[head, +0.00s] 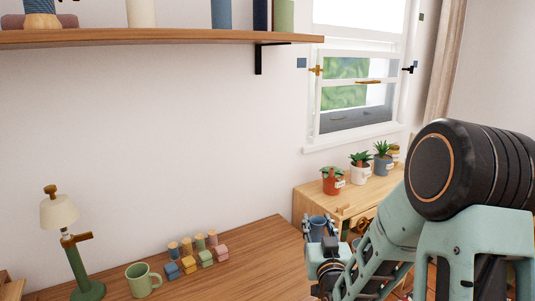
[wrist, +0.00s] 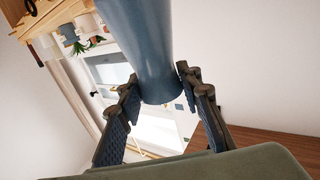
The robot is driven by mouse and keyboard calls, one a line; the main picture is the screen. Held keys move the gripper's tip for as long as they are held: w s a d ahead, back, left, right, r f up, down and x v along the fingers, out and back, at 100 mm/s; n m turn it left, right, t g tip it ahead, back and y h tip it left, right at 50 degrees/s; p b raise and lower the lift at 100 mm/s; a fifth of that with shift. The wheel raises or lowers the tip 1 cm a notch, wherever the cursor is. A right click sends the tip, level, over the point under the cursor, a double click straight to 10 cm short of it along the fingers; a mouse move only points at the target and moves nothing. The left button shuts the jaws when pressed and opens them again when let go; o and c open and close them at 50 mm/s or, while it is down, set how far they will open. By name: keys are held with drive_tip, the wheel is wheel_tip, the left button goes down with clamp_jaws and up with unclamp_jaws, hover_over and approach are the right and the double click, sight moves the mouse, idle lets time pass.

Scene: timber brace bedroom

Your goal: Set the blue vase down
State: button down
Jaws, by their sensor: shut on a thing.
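The blue vase (head: 317,226) is in my gripper (head: 319,238), at the right end of the wooden desk (head: 240,262) in the head view. In the wrist view, the vase (wrist: 146,45) is a smooth blue cylinder between the two dark fingers of my gripper (wrist: 158,92), which are shut on it. The head view does not clearly show whether the vase's bottom touches anything. My gripper and arm hide part of the area below it.
A green lamp (head: 84,268), a green mug (head: 143,280) and several small coloured blocks (head: 189,264) stand on the desk's left half. Potted plants (head: 332,181) stand on a wooden cabinet (head: 322,205) under the window. A shelf (head: 150,38) holding objects runs above.

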wheel_tip(320, 180, up, 15)
drive_tip(key=p, duration=1.3)
drive_tip(key=shift+p, duration=0.3)
drive_tip(key=shift+a+r, duration=0.1)
